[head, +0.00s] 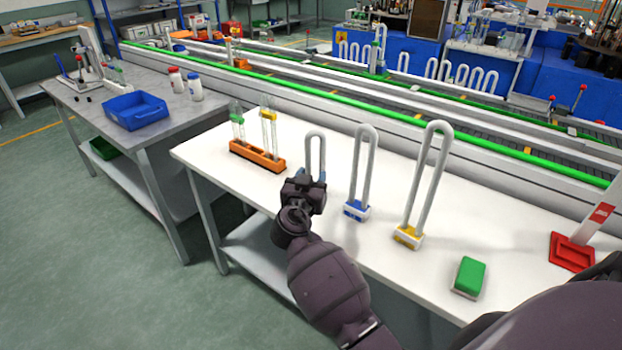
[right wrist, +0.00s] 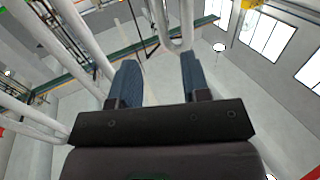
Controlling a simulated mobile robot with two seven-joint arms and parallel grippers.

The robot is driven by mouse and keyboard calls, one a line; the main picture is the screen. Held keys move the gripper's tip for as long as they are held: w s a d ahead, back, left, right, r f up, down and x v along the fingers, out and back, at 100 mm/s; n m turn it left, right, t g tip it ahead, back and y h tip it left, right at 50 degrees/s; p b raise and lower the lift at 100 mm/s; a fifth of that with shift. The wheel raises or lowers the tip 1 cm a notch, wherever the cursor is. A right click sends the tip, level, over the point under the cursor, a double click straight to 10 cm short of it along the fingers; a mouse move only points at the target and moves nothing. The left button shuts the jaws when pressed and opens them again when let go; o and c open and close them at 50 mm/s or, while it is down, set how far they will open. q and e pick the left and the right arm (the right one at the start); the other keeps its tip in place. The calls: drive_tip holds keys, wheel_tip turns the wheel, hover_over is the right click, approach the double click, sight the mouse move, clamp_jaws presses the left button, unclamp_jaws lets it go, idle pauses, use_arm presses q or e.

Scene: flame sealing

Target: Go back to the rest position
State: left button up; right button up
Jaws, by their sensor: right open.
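My right gripper (head: 312,178) is open in the head view, in front of the smallest upright U-shaped tube (head: 316,145). It hides that tube's lower part and base. In the right wrist view its two blue-grey fingers (right wrist: 158,82) stand apart with nothing held between them. A curved tube end (right wrist: 180,44) shows just beyond the fingertips; whether they touch is unclear. To the right stand a medium U-shaped tube on a blue base (head: 355,211) and a tall one on a yellow base (head: 408,237). My left gripper is not in view.
The white table (head: 335,240) also bears an orange rack (head: 257,157) with glass tubes, a green-and-white block (head: 469,277) and a red stand (head: 572,252). A conveyor with a green rail (head: 400,112) runs behind. A grey table (head: 180,120) with a blue tray (head: 136,110) stands left.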

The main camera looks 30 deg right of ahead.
idle(0.4)
drive_tip(key=w+a+n+t+y, duration=0.2)
drive_tip(key=a+n+t+y, duration=0.1)
drive_tip(key=a+n+y, duration=0.3)
drive_tip(key=s+a+f+n+y, duration=0.2)
drive_tip(key=s+f+n+y, duration=0.3)
drive_tip(key=s+f, duration=0.35)
drive_tip(key=s+f+g, duration=0.1)
drive_tip(key=s+f, duration=0.3)
drive_tip(key=s, duration=0.4)
drive_tip(key=s+f+g+y, duration=0.1)
drive_tip(key=s+f, duration=0.3)
drive_tip(key=s, duration=0.4)
drive_tip(key=s+d+f+g+y, duration=0.1)
drive_tip(key=s+f+g, duration=0.1)
drive_tip(key=s+f, duration=0.3)
drive_tip(key=s, duration=0.3)
drive_tip(key=shift+s+m, duration=0.15)
drive_tip(key=shift+m, duration=0.15)
drive_tip(key=shift+d, duration=0.2)
